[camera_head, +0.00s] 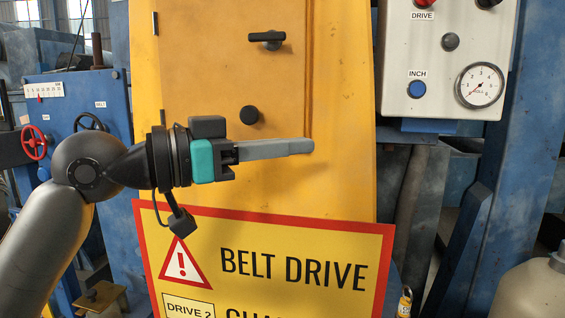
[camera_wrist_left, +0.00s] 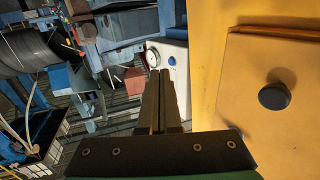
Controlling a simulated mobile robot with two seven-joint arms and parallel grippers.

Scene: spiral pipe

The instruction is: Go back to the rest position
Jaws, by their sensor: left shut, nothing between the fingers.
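My left gripper (camera_head: 310,146) reaches in from the left in the head view, level, with its fingers pointing right. It is shut and empty, in front of the yellow cabinet door (camera_head: 200,75). In the left wrist view the two fingers of the gripper (camera_wrist_left: 158,75) lie together with nothing between them. My right gripper is in neither view.
The door carries a black handle (camera_head: 267,38) and a black knob (camera_head: 249,115). A yellow belt drive sign (camera_head: 300,245) stands below my left gripper. A white control box (camera_head: 440,75) with a gauge (camera_head: 480,85) is at the right. A red handwheel (camera_head: 34,142) is at the left.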

